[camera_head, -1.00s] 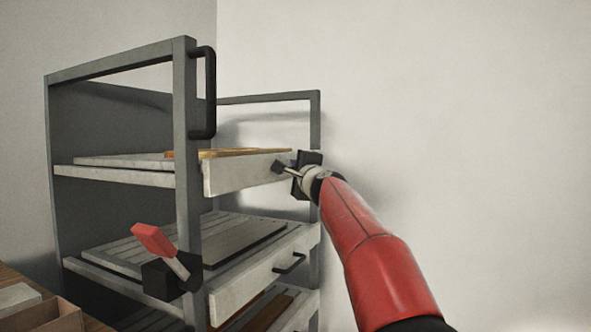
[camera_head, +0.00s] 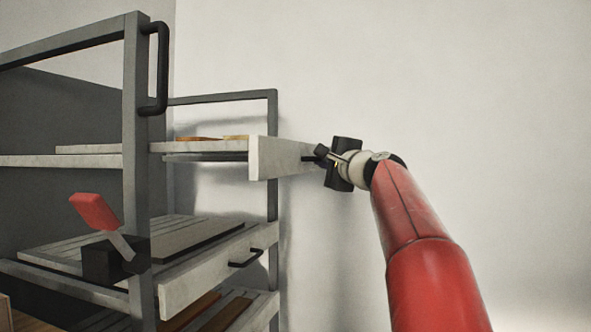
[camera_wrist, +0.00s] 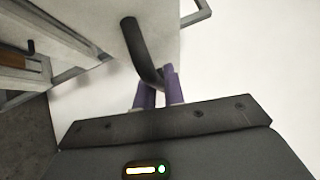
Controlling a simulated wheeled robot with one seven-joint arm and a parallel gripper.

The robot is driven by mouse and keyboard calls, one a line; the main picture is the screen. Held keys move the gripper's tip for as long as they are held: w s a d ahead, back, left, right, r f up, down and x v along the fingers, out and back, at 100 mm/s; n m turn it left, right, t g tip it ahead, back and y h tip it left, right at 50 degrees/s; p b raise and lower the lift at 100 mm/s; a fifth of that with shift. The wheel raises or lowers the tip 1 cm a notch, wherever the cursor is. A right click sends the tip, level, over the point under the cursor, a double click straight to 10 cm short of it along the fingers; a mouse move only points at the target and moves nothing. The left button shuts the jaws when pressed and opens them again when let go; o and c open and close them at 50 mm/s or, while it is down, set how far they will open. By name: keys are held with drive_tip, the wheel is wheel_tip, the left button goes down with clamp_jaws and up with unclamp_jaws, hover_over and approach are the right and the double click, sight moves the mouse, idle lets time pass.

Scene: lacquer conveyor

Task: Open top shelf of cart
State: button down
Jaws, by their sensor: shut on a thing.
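The grey metal cart (camera_head: 137,180) stands at the left in the head view. Its top shelf (camera_head: 275,160), with a pale front panel, sticks out to the right past the cart's posts. My gripper (camera_head: 322,155) is at that panel's right side. In the wrist view the purple fingers of my gripper (camera_wrist: 158,88) are shut on the black bar handle (camera_wrist: 140,45) of the top shelf. The pale panel (camera_wrist: 95,25) shows behind the handle. In the head view the handle is mostly hidden by the gripper.
A lower shelf (camera_head: 205,268) with its own black handle (camera_head: 246,259) sits inside the cart. A red-tipped lever (camera_head: 96,211) is on the near post side. A black side handle (camera_head: 160,68) is on the upper post. The right side before the wall is clear.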

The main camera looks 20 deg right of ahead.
drive_tip(key=shift+s+d+f+b, duration=0.1)
drive_tip(key=shift+s+d, duration=0.4)
drive_tip(key=shift+d, duration=0.2)
drive_tip(key=shift+s+d+r+b, duration=0.1)
drive_tip(key=shift+s+d+b, duration=0.05)
drive_tip(key=shift+s+d, duration=0.5)
drive_tip(key=shift+s+d+f+b, duration=0.1)
drive_tip(key=shift+s+d, duration=0.3)
drive_tip(key=shift+d, duration=0.4)
drive_tip(key=c, duration=1.5)
unclamp_jaws()
drive_tip(key=shift+s, duration=0.1)
drive_tip(key=s, duration=0.2)
drive_tip(key=s+b, duration=0.1)
drive_tip(key=s, duration=0.2)
drive_tip(key=s+d+f+b, duration=0.1)
drive_tip(key=s, duration=0.1)
drive_tip(key=shift+s, duration=0.2)
